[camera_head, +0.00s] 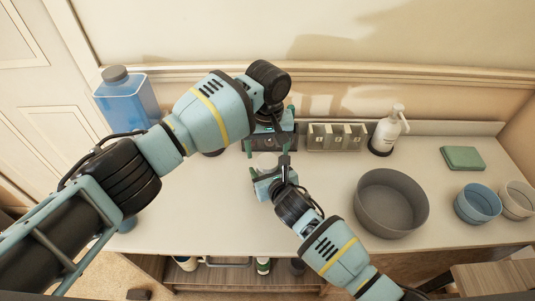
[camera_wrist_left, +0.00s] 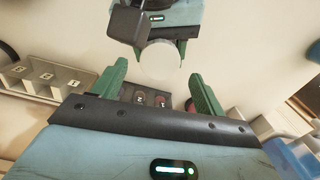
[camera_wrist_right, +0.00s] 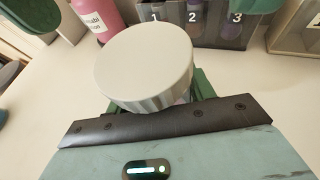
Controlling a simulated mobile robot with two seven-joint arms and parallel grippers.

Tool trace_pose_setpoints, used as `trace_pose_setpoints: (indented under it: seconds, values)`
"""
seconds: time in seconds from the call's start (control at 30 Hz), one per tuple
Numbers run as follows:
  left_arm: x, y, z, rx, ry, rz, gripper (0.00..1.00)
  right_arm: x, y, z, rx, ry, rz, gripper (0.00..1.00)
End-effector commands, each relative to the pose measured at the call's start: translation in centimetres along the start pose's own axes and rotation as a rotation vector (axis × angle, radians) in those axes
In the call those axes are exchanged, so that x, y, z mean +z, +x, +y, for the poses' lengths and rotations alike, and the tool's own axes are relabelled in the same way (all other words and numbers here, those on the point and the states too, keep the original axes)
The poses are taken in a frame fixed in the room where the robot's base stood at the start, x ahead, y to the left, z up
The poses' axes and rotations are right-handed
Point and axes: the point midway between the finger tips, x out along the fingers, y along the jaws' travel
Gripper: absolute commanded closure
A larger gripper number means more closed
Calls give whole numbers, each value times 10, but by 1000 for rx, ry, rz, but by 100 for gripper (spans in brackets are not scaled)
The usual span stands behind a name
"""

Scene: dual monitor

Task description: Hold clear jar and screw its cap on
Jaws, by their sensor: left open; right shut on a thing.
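The cap (camera_wrist_right: 145,62) is a broad, pale grey-white disc with a ridged side in the right wrist view. It sits above my right gripper (camera_wrist_right: 160,102), and the clear jar under it is mostly hidden. My right gripper is shut on the jar; in the head view the pale top (camera_head: 265,161) shows just beyond that gripper. The same round pale shape (camera_wrist_left: 160,62) lies between the spread green fingers of my left gripper (camera_wrist_left: 158,78) in the left wrist view. My left gripper is open and empty, over the back of the counter, apart from the cap. How tightly the cap sits is hidden.
A numbered holder (camera_wrist_right: 205,20) and a pink bottle (camera_wrist_right: 98,18) stand behind the jar. A grey compartment rack (camera_head: 336,137), white pump bottle (camera_head: 386,132) and dark bowl (camera_head: 391,204) are to the right. A blue jug (camera_head: 128,103) stands left. The counter's front middle is clear.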

Motion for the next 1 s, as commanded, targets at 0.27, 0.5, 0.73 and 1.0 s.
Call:
trace_pose_setpoints:
  seconds: [0.27,0.5,0.73,1.0]
  values:
    - [0,-7,0,-1,0,0,28,-1,0,0,-1,0,2,100]
    - [0,-11,0,0,-33,1,31,-1,0,0,-1,0,2,100]
    - [0,-34,0,0,-216,1,31,-1,0,0,-1,-1,2,100]
    - [0,-42,0,0,-298,1,31,-1,0,0,-1,0,2,100]
